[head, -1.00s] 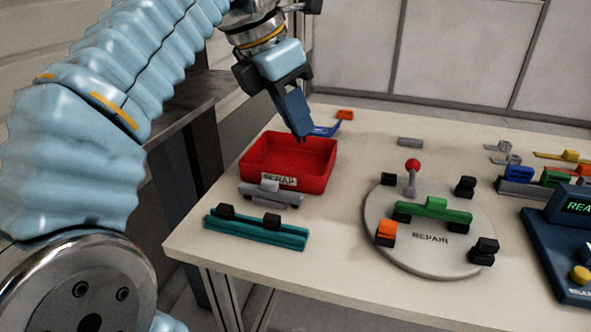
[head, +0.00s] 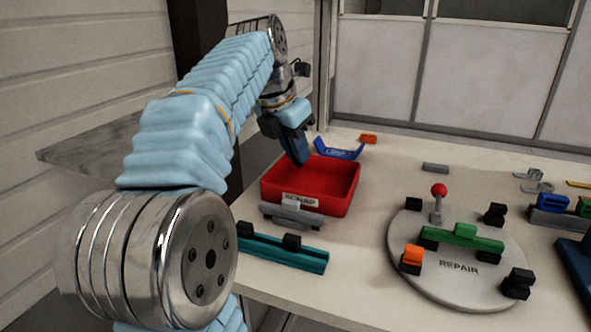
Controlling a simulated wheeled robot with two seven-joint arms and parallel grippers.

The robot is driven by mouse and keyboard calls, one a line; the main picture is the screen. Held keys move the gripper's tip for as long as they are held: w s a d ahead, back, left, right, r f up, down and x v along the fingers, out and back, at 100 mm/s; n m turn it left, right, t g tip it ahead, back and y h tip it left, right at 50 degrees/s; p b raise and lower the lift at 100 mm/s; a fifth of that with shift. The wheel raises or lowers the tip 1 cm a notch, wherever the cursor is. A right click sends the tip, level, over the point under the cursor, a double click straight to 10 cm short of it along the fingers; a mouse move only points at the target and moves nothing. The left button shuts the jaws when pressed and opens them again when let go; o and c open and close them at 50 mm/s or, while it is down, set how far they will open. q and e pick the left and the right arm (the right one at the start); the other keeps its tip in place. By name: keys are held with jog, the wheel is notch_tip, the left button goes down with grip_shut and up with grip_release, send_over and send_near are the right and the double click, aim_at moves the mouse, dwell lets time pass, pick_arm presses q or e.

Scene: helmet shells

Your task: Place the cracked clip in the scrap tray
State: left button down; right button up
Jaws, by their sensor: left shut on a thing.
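The red scrap tray (head: 345,196), labelled SCRAP on its front wall, stands on the table's left part. My left gripper (head: 302,163) points down at the tray's back left, its dark fingertips over the opening. It is shut, and its fingers hide nearly all of what it holds, so I cannot make out the cracked clip's shape or crack. I cannot tell how far the fingertips are above the tray floor. The visible tray floor looks empty. My right gripper is not in view.
A grey bracket (head: 292,214) lies against the tray's front, with a teal rail (head: 285,254) before it. A blue bracket (head: 340,150) and an orange block (head: 369,139) are behind. The round REPAIR plate (head: 458,285) with a red-knobbed lever (head: 439,192) stands to the right.

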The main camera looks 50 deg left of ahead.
aim_at(295, 163)
pick_arm(q)
jog(key=f, duration=0.1)
jog(key=a+f, duration=0.1)
jog(key=w+f+b, duration=0.1)
jog(key=f, duration=0.1)
jog(key=shift+a+f, duration=0.1)
jog(key=shift+a, duration=0.15)
jog(key=shift+f, duration=0.4)
jog(key=shift+d, duration=0.1)
jog(key=shift+f, duration=0.2)
jog(key=c, duration=1.1)
grip_release()
jog(key=shift+r, duration=0.1)
jog(key=shift+r, duration=0.2)
jog(key=p+v, duration=0.3)
jog(key=v, duration=0.8)
jog(key=shift+s+r, duration=0.25)
jog(key=shift+r, duration=0.1)
